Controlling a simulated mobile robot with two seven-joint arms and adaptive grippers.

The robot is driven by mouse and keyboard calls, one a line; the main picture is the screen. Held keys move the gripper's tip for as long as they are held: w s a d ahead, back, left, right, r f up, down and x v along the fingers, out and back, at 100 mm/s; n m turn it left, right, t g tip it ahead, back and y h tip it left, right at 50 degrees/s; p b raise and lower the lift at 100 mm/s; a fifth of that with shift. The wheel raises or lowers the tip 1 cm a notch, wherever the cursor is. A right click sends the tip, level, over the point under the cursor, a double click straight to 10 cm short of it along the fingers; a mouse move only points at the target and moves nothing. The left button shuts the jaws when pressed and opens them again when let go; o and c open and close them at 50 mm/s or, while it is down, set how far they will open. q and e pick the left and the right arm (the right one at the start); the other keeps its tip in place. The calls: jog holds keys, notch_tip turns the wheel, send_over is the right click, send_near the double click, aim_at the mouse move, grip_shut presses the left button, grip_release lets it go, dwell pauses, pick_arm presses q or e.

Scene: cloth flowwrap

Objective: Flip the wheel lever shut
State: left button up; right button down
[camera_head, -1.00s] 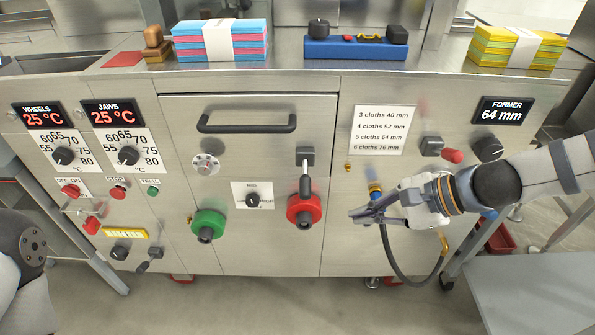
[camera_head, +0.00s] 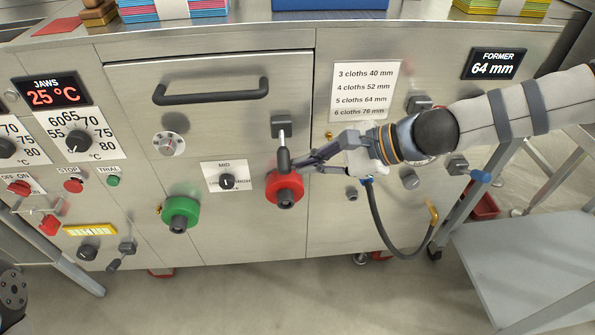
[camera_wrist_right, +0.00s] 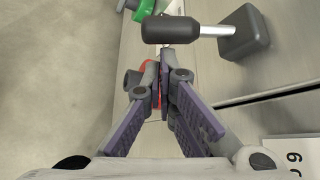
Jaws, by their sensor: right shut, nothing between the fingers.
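The wheel lever is a black grip (camera_head: 283,159) on a bright rod hanging from a dark square block (camera_head: 284,126), just above the red wheel (camera_head: 285,187) on the steel panel. In the right wrist view the grip (camera_wrist_right: 170,29) lies just beyond my fingertips, with the block (camera_wrist_right: 243,34) to its right. My right gripper (camera_head: 299,163) is shut and empty, its tips close to the right side of the grip. Whether they touch it I cannot tell. In the wrist view the closed fingers (camera_wrist_right: 164,72) partly hide the red wheel (camera_wrist_right: 148,74).
A green wheel (camera_head: 180,213) and a mode dial (camera_head: 227,182) are left of the red wheel. A drawer handle (camera_head: 211,92) is above. A dark hose (camera_head: 383,232) loops below my right wrist. A grey table (camera_head: 525,250) stands at the right.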

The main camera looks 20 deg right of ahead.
aim_at(288, 167)
pick_arm(q)
jog(key=shift+s+f, duration=0.3)
jog(key=shift+f, duration=0.15)
pick_arm(e)
jog(key=shift+x, duration=1)
jog(key=shift+w+r, duration=0.1)
jog(key=r+m+g+p, duration=0.1)
jog(key=p, duration=0.1)
jog(key=s+r+m+g+p, duration=0.1)
jog(key=g, duration=0.1)
jog(key=s+r+m+g+y+p, duration=0.1)
jog(key=r+g+p, duration=0.1)
jog(key=shift+a+p, duration=0.3)
jog(key=shift+p, duration=0.05)
pick_arm(q)
jog(key=w+r+t, duration=0.1)
jog(key=w+r, duration=0.4)
jog(key=r, duration=0.2)
jog(key=shift+w+t, duration=0.3)
jog(key=shift+t, duration=0.1)
pick_arm(e)
jog(key=shift+r+m+g+y, duration=0.3)
jog(key=shift+r+m+g, duration=0.4)
jog(key=shift+r, duration=0.8)
jog(key=shift+w+r, duration=0.1)
jog(key=shift+r, duration=0.15)
